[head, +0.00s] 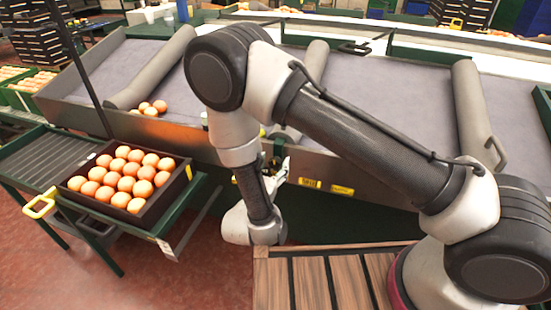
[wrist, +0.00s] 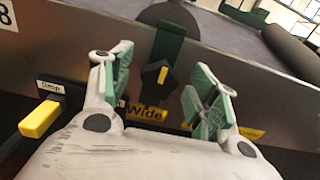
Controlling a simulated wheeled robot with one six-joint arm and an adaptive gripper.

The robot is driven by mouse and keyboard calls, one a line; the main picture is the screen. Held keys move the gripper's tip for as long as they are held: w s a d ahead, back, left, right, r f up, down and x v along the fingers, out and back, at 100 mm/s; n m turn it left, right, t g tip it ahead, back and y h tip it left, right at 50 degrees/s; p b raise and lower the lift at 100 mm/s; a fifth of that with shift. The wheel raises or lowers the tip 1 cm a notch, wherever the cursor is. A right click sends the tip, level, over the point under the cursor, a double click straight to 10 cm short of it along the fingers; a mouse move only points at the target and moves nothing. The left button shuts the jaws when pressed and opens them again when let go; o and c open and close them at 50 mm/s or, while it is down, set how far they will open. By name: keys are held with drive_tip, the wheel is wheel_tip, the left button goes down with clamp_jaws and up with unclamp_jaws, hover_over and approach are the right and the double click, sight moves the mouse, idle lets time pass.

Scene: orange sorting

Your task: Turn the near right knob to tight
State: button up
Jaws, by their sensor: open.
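A black knob (wrist: 157,78) with a yellow pointer mark sits on the grey side panel in the wrist view. The mark stands nearly upright, leaning slightly right. A yellow label reading "Wide" (wrist: 146,112) is below it to the left; a second yellow label to the right is partly hidden by a finger. My gripper (wrist: 160,90) is open, its green-padded fingers on either side of the knob in the picture. Whether they touch it I cannot tell. In the head view my gripper (head: 275,170) is at the panel, and my arm hides the knob.
A yellow lever (wrist: 40,119) under a small white label is left of my gripper. In the head view, a dark crate (head: 128,212) of oranges stands on a green stand at left. A few oranges (head: 152,107) lie on the grey sloped bed. A slatted wooden surface (head: 310,284) is in front.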

drive_tip(key=shift+w+d, duration=0.1)
drive_tip(key=shift+w, duration=0.1)
drive_tip(key=c, duration=1.1)
drive_tip(key=shift+m, duration=0.3)
drive_tip(key=m, duration=0.3)
drive_tip(key=shift+d+m, duration=0.1)
drive_tip(key=shift+m, duration=0.2)
drive_tip(key=m, duration=0.4)
drive_tip(key=shift+s+d+m, duration=0.1)
drive_tip(key=shift+m, duration=0.2)
drive_tip(key=m, duration=0.4)
drive_tip(key=shift+f, duration=0.15)
drive_tip(key=shift+d+f+m, duration=0.1)
drive_tip(key=shift+f+m, duration=0.05)
drive_tip(key=shift+m, duration=2.35)
